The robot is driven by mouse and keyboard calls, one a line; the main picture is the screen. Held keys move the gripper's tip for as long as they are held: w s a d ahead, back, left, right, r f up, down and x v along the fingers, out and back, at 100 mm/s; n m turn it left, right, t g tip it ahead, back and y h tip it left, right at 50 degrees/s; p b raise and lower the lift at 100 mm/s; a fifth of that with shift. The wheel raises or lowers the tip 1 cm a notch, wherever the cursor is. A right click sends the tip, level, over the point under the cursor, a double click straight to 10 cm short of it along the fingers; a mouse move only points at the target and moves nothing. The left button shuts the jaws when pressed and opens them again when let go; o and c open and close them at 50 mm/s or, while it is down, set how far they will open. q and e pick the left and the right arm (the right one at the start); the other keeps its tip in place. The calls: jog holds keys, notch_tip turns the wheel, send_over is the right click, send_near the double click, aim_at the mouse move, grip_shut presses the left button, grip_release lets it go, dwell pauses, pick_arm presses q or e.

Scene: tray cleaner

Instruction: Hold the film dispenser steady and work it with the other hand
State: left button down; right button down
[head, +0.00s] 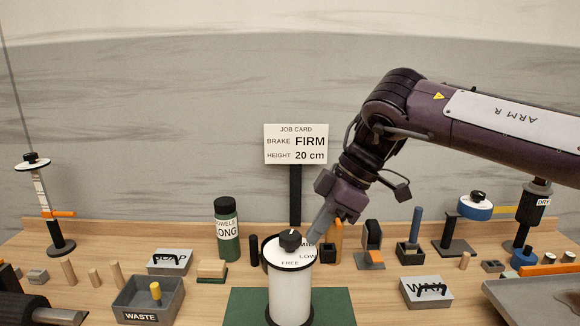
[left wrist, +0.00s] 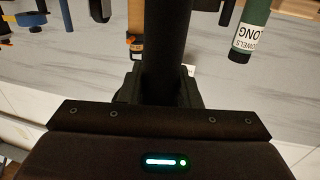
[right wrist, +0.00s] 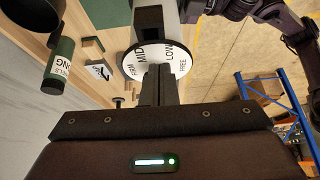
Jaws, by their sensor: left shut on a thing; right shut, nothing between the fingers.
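The film dispenser (head: 290,292) is an upright white roll at the front middle, over a green mat. Its white top disc, marked FREE, LOW, MID and FIRM, also shows in the right wrist view (right wrist: 133,62). A black knob (head: 290,240) sits on top. My right gripper (head: 312,238) is shut and empty, its tips close at the right of the knob; touching cannot be told. In the left wrist view my left gripper (left wrist: 167,88) is shut on a dark upright post (left wrist: 168,40), apparently the dispenser's lower part. The head view hides this grip.
A JOB CARD (head: 295,144) reads brake FIRM, height 20 cm. The WASTE bin (head: 140,319) is front left, a small labelled box (head: 428,297) right, and a grey tray (head: 510,300) at the right edge.

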pick_arm(q)
jog(key=shift+s+d+f, duration=0.1)
jog(key=shift+d, duration=0.05)
pick_arm(e)
jog(key=shift+a, duration=0.65)
dwell(0.5)
jog(key=shift+w, duration=0.45)
pick_arm(q)
jog(key=shift+f, duration=0.1)
pick_arm(e)
jog(key=shift+d, duration=0.1)
dwell(0.5)
jog(key=shift+d, duration=0.3)
jog(key=shift+r, duration=0.15)
pick_arm(q)
jog(key=shift+a, duration=0.2)
pick_arm(e)
notch_tip(320, 180, up, 6)
jog(key=shift+w+d+f, duration=0.1)
jog(key=shift+d+f, duration=0.05)
pick_arm(q)
jog(key=c, duration=1)
grip_release()
pick_arm(e)
jog(key=shift+w, duration=0.1)
